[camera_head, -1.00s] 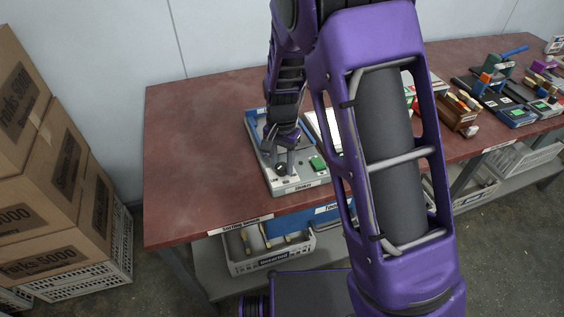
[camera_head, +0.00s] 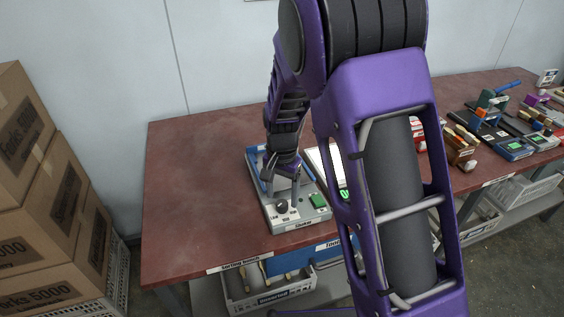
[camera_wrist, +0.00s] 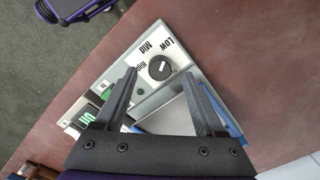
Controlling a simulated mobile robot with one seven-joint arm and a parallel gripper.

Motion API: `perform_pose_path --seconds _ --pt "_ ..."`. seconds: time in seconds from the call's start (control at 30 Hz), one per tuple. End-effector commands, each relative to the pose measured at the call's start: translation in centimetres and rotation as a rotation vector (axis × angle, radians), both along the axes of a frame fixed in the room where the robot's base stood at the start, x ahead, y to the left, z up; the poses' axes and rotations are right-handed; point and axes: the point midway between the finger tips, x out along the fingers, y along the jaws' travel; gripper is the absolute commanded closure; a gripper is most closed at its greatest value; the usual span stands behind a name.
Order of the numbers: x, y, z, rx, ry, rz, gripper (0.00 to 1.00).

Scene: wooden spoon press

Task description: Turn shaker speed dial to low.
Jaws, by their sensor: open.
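The shaker (camera_head: 292,226) is a grey and blue device at the front edge of the red table. Its dark round speed dial (camera_head: 282,206) is on the front left of its panel. In the wrist view the dial (camera_wrist: 160,67) has a white pointer mark, with Low, Mid and High labels around it. I cannot tell surely which label the mark points at. My gripper (camera_wrist: 160,75) is open, its two fingers on either side of the dial in this view. It also shows in the head view (camera_head: 282,197) just over the panel. Contact with the dial is not visible.
A green button (camera_head: 318,201) is right of the dial. The red table (camera_head: 200,180) is clear to the left. Cardboard boxes (camera_head: 40,190) stand at the far left. Several tools crowd the table's right side. A white bin (camera_head: 270,292) is below.

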Motion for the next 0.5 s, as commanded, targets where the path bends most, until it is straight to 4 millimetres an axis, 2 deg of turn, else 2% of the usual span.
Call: perform_pose_path --seconds 0.03,0.3,0.5 --pt "0.1 0.1 1.4 0.002 -0.005 0.000 0.28" --pt "0.1 0.0 8.2 0.003 -0.005 0.000 0.28" --pt "0.1 0.0 12.3 0.002 -0.003 -0.002 0.28"
